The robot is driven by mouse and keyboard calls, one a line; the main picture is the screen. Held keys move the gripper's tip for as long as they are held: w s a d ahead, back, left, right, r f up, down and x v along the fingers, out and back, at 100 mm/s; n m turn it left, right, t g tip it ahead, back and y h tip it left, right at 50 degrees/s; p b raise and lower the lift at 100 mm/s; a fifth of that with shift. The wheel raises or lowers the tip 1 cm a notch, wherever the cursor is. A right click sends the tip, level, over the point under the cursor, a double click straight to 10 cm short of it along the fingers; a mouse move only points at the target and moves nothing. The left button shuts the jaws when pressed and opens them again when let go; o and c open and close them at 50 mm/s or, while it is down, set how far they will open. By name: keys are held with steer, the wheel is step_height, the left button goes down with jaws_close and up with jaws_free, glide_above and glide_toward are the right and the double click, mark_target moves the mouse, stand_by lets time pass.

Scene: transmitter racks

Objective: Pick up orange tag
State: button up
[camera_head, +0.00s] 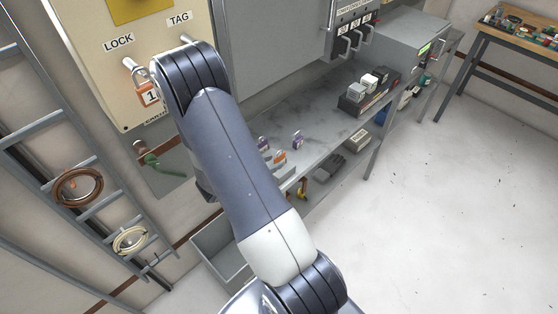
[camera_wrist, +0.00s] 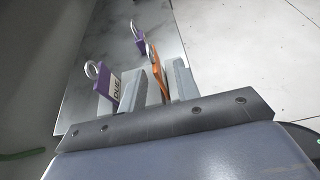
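An orange tag (camera_wrist: 159,74) with a metal loop shows nearly edge-on between the fingertips in the wrist view. My gripper (camera_wrist: 155,76) is open around it, with one finger on each side; the orange piece looks closer to the right finger. Whether either finger touches it I cannot tell. In the head view an orange piece (camera_head: 279,158) shows on the grey bench, just right of my arm, which hides most of the gripper. A purple padlock (camera_wrist: 104,84) with a white label stands close outside the left finger. Another purple piece (camera_wrist: 138,36) lies farther off.
The grey bench (camera_head: 318,146) has free room to the right, then a dark rack of small blocks (camera_head: 366,92). A cream board (camera_head: 112,78) marked LOCK and TAG holds a numbered orange-and-white piece (camera_head: 148,94). A ladder (camera_head: 62,150) stands left.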

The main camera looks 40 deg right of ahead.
mark_target(284, 158)
steer(key=shift+x, duration=0.95)
steer(key=shift+w+f+p+x, duration=0.15)
steer(key=shift+p+x, duration=0.4)
steer(key=shift+x, duration=0.85)
steer(key=shift+w+f+p+x, duration=0.15)
steer(key=shift+p+x, duration=0.4)
steer(key=shift+x, duration=0.8)
steer(key=shift+a, duration=0.2)
steer(key=shift+c, duration=0.5)
jaws_close()
